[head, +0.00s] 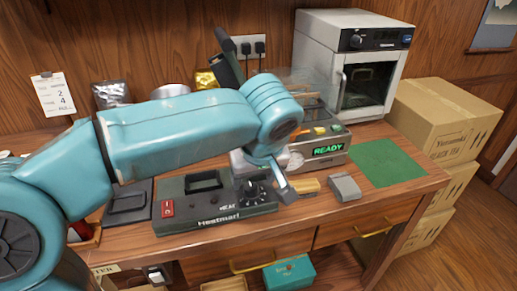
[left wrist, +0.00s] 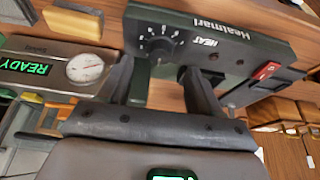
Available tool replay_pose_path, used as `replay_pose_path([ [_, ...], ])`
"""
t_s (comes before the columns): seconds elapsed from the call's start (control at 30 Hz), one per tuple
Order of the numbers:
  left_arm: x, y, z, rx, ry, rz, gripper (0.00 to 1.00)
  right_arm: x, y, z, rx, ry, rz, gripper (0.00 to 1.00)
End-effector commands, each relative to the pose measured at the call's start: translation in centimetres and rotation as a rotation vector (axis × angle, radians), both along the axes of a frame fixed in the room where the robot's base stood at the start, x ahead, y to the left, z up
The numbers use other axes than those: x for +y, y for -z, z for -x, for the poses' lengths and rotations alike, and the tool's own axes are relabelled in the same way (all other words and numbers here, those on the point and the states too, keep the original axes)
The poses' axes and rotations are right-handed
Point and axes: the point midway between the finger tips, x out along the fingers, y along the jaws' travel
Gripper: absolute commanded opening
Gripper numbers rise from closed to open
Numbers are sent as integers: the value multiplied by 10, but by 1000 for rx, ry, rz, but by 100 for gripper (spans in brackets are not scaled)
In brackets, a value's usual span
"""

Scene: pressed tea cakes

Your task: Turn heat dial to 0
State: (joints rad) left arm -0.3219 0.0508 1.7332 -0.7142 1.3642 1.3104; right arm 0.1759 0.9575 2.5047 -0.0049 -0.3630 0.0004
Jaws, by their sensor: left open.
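The heat dial (head: 253,192) is a black knob on the front right of the dark green Heatmari unit (head: 203,214). In the left wrist view the dial (left wrist: 158,46) shows upside down with white marks around it; its exact setting is too small to read. My left gripper (head: 277,182) hangs just to the right of the dial in the head view. In the left wrist view the left gripper (left wrist: 163,68) is open, its two fingers apart with the dial showing beyond the gap. No contact with the dial is visible. My right gripper is not in view.
A red switch (head: 167,208) sits on the unit's left side. A press with a green READY display (head: 328,149) stands behind. A grey block (head: 344,187) and a wooden-looking block (head: 306,186) lie to the right, near a green mat (head: 388,163). A white oven (head: 352,60) stands at the back.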

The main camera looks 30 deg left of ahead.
Motion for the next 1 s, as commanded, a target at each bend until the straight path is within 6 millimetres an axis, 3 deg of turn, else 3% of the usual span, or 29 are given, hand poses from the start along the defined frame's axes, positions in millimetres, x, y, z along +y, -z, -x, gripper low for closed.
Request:
replay_pose_path([
  [0.03,-5,-17,3,-5,3,3,64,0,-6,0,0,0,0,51],
  [0.2,-19,-60,14,-4,4,2,64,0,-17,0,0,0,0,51],
  [0.4,-30,-95,24,-2,2,2,64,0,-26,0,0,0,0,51],
  [0.6,-35,-109,29,0,0,1,64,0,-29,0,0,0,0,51],
  [1.0,-35,-109,29,1,0,1,64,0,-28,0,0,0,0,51],
])
